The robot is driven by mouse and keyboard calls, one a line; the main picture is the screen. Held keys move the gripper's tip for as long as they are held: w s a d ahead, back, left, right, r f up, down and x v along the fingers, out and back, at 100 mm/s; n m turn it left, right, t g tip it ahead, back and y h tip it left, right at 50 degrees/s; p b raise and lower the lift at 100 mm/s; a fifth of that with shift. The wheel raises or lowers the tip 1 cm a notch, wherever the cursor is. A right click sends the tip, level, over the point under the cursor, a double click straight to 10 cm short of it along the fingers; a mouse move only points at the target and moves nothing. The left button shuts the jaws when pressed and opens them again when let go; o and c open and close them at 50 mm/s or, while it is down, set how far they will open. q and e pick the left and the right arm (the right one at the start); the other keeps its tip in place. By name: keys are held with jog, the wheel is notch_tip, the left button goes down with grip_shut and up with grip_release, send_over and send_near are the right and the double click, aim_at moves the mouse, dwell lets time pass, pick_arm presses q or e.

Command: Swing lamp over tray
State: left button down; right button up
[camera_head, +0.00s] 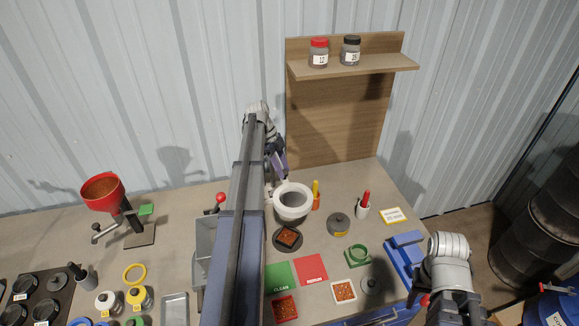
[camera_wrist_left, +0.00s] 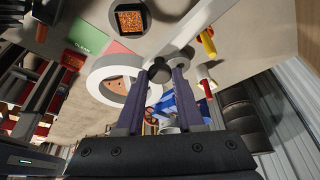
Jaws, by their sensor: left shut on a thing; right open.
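The lamp is a white ring (camera_head: 293,203) over the bench, right of my left arm. It also shows in the left wrist view (camera_wrist_left: 97,83). My left gripper (camera_head: 281,171) has purple fingers and is shut on a dark knob (camera_wrist_left: 157,71) beside the ring. The square tray of orange-brown bits (camera_head: 288,236) sits on a dark round base just in front of the ring in the head view. In the wrist view the tray (camera_wrist_left: 131,19) is at the top, apart from the ring. My right arm's white joint shows at lower right; its fingers are not visible.
A green card (camera_head: 280,276) and a red card (camera_head: 311,269) lie near the tray. A dark round weight (camera_head: 338,224), a cup with a red pen (camera_head: 363,208) and an orange bottle (camera_head: 316,198) stand to the right. A shelf (camera_head: 354,66) with two jars is behind.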

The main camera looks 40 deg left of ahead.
pick_arm(q)
jog(key=shift+s+a+m+g, duration=0.3)
jog(key=shift+s+a+m, duration=0.2)
jog(key=shift+s, duration=0.1)
jog(key=c, duration=0.5)
grip_release()
jog(key=shift+s+a, duration=0.1)
jog(key=shift+c, duration=0.2)
jog(key=p+v, duration=0.7)
jog(key=shift+r, duration=0.4)
